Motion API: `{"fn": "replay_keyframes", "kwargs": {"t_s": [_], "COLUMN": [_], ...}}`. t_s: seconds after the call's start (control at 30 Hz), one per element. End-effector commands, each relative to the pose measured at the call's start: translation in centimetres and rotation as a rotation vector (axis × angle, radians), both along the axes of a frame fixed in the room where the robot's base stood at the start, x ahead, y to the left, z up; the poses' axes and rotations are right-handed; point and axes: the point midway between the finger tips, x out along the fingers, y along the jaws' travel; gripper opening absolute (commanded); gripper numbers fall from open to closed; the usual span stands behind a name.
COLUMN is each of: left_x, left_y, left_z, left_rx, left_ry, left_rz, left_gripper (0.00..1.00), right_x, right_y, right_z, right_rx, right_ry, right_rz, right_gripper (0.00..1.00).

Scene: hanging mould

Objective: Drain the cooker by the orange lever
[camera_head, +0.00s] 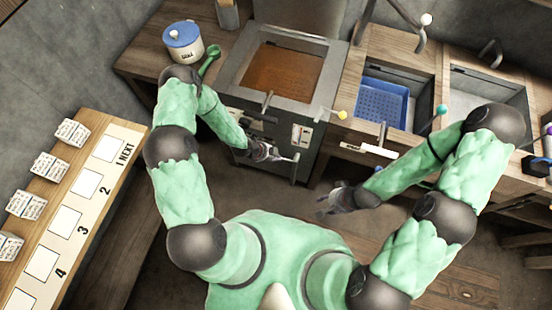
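The cooker (243,91) is a square grey metal unit with an orange-brown surface (280,74) inside its open top. A lever with a yellow-orange knob (342,115) sticks out at its front right corner. My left gripper (277,155) is in front of the cooker's front face, below and left of the knob and apart from it. It is close to a pale metal bar (295,158); contact cannot be told. My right gripper (322,207) is over the floor, below the knob, with nothing visible in it. Both sets of fingers are too small to judge.
Right of the cooker are a sink with a blue perforated basket (382,103), a second basin (470,104) and a teal-knobbed lever (442,109). A numbered board (66,219) lies far left.

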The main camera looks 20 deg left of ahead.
Motion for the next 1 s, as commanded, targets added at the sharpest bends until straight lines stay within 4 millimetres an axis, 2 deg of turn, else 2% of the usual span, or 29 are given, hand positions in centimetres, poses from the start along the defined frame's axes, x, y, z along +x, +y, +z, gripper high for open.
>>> {"fn": "replay_keyframes", "kwargs": {"t_s": [0.5,1.0], "left_x": [0.08,-0.66], "left_y": [0.12,0.19], "left_z": [-0.30,-0.82], "left_rx": [-0.004,-0.062], "left_ry": [0.001,0.003], "left_rz": [0.001,0.001], "left_gripper": [0.00,0.00], "right_x": [0.00,0.01], "right_y": [-0.01,0.00], "right_z": [-0.13,-0.86], "right_rx": [0.000,0.000], "right_ry": [0.000,0.000], "right_rz": [0.000,0.000], "right_gripper": [0.40,0.40]}}
